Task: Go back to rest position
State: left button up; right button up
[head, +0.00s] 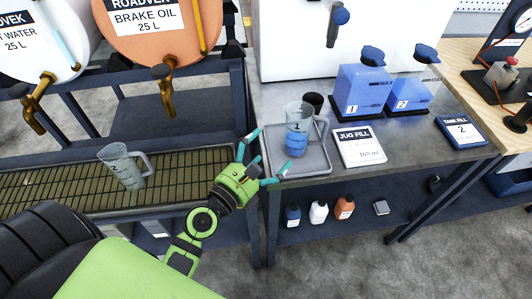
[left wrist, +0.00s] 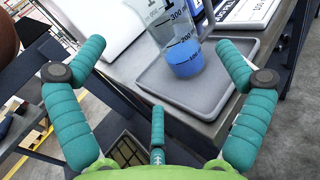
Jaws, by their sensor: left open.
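My left gripper (head: 262,160) is open and empty at the front left corner of a grey tray (head: 313,163) on the metal bench. In the left wrist view, its teal fingers (left wrist: 165,90) are spread wide, with the tray beyond them. A clear measuring jug (head: 299,115) with blue liquid in its lower part stands upright on the tray. The jug also shows in the left wrist view (left wrist: 178,35), beyond the fingers and apart from them. My right gripper is not in view.
An empty jug (head: 123,166) stands on the drip grating (head: 70,188) at left, below the brake oil drum (head: 160,30). Blue dispensers (head: 362,90) and a jug fill sign (head: 358,147) are right of the tray. Small bottles (head: 318,212) stand on the lower shelf.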

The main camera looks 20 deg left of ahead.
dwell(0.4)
pick_arm(q)
jog(key=s+d+f+m+g+h, duration=0.3)
jog(key=s+d+f+m+g, duration=0.35)
jog(key=m, duration=1.25)
jog(key=s+a+f+m+g+y, duration=0.35)
jog(key=s+m, duration=0.25)
jog(key=m, duration=0.3)
jog(key=s+a+f+m+g+y, duration=0.35)
jog(key=s+m, duration=0.25)
jog(key=m, duration=0.2)
notch_tip(320, 180, down, 24)
jog(key=s+g, duration=0.2)
jog(key=s, duration=0.1)
jog(key=s+a+f, duration=0.2)
jog(key=s+f, duration=1)
jog(key=s, duration=0.2)
jog(key=shift+a+f+g+h, duration=0.3)
jog(key=shift+f+g, duration=0.05)
jog(key=shift+g, duration=0.1)
